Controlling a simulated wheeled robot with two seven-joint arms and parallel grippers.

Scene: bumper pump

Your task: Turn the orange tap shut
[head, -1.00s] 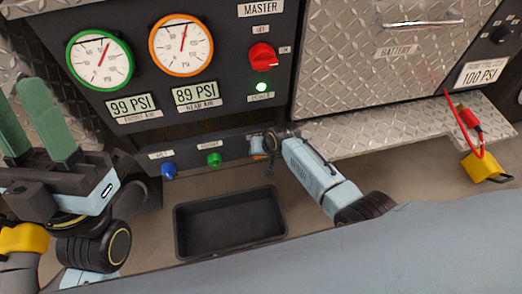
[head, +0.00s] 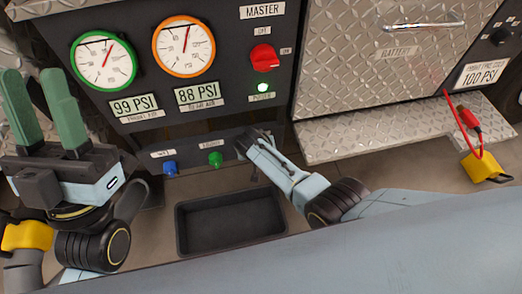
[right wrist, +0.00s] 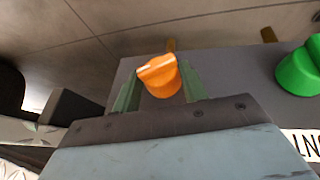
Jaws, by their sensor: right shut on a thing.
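The orange tap (right wrist: 162,77) shows in the right wrist view, between the two green fingers of my right gripper (right wrist: 158,85), which is shut on it. A pale line marks the tap's top. In the head view my right gripper (head: 250,143) reaches the right part of the lower panel and hides the tap. The orange-rimmed gauge (head: 184,49) has a display (head: 198,96) reading 88 PSI. My left gripper (head: 45,118) is raised at the left with its green fingers apart and nothing between them.
A blue tap (head: 170,168) and a green tap (head: 215,159) sit left of my right gripper. A green-rimmed gauge (head: 104,62) reads 99 PSI. A red master switch (head: 264,57) is above a lit green lamp. A black tray (head: 230,225) lies below.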

